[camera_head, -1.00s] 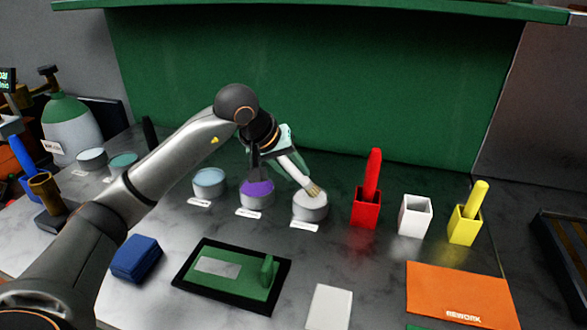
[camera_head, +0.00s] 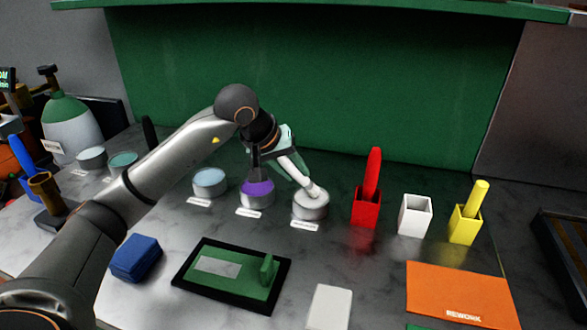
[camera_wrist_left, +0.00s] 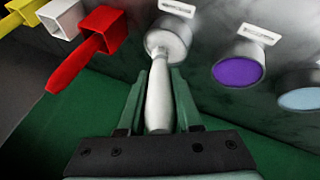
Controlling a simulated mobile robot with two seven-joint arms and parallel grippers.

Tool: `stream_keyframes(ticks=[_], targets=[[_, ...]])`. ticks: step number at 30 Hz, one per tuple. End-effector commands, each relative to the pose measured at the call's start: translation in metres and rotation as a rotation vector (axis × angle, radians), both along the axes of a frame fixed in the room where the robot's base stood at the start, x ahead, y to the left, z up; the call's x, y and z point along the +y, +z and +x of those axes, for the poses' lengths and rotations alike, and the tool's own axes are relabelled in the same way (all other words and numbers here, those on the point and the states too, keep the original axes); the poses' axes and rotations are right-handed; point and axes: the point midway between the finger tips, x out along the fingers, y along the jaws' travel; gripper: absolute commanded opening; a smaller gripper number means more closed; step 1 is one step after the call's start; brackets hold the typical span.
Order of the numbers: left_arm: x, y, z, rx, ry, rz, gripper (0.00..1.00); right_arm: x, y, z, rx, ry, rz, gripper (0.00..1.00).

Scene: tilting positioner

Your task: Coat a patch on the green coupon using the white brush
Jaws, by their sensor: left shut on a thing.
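My left gripper (camera_head: 282,148) is shut on the white brush (camera_head: 294,172). It holds the brush tilted, with the tip end down in the pot of whitish content (camera_head: 310,208); the bristles are hidden there. In the left wrist view the white brush (camera_wrist_left: 160,95) lies between the fingers of the left gripper (camera_wrist_left: 160,85), its far end at the whitish pot (camera_wrist_left: 168,28). The green coupon (camera_head: 258,285) lies on a black mat (camera_head: 190,281) in front. It has a grey patch (camera_head: 218,266) and an upright green tab. My right gripper is not in view.
A purple pot (camera_head: 257,193) and a light blue pot (camera_head: 209,183) stand left of the whitish one. A red holder (camera_head: 365,208) with a red brush, an empty white holder (camera_head: 414,216) and a yellow holder (camera_head: 464,226) stand right. A blue block (camera_head: 136,258) and an orange mat (camera_head: 460,293) lie in front.

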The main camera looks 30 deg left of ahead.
Motion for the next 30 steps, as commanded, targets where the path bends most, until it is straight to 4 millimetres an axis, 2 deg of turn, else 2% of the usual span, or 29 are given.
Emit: stream_keyframes(ticks=[3, 21, 30], targets=[[0.001, 0.014, 0.0, -0.004, 0.002, -0.001, 0.0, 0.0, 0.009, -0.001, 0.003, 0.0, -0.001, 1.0], [0.001, 0.063, 0.001, -0.006, 0.002, -0.001, 0.0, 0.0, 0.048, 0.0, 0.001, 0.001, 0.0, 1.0], [0.001, 0.068, 0.001, -0.004, 0.002, -0.001, 0.0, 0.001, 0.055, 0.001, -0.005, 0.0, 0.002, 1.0]])
